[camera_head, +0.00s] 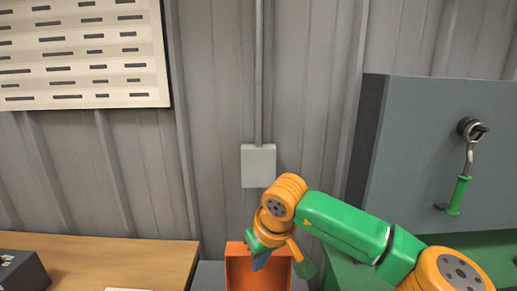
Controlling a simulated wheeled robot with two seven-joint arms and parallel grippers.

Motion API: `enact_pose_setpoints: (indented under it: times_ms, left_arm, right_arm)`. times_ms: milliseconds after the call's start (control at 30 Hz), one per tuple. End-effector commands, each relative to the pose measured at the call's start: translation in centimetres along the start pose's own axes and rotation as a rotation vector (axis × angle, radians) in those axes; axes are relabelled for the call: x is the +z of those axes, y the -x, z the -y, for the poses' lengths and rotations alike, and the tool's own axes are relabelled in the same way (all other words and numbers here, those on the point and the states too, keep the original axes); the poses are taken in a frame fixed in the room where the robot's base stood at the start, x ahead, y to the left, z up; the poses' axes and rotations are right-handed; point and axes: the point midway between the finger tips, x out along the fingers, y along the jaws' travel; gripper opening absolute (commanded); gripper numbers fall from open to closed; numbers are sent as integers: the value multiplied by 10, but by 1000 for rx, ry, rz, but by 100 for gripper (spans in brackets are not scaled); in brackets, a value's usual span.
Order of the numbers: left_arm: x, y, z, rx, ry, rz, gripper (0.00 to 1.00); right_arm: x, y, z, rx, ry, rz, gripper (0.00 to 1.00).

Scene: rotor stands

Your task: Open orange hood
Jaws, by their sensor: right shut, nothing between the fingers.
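The orange hood (238,272) shows at the bottom centre, cut off by the lower picture edge. It looks like an upright orange panel with a rim. My right arm comes in from the right, and my right gripper (262,262) is in front of the hood's upper part, hiding some of it. The gripper is shut with nothing in it. I cannot tell whether it touches the hood. My left gripper is not in view.
A wooden table (130,262) with a dark box (24,272) stands at left. A grey cabinet (420,150) with a green-handled crank (460,190) is at right. A grey wall box (258,166) with a pipe is behind. A slotted panel (80,55) hangs upper left.

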Motion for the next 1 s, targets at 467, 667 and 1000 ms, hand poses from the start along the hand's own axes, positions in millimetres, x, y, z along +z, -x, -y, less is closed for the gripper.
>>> enact_pose_setpoints:
  times_ms: [467, 667, 1000]
  left_arm:
    - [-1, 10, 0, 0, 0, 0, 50]
    - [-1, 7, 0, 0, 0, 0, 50]
    - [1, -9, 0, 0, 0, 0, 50]
  right_arm:
    - [-5, 2, -2, 0, -1, 1, 0]
    - [-4, 2, -1, -3, 1, -1, 0]
    - [20, 36, 19, -2, 2, -1, 0]
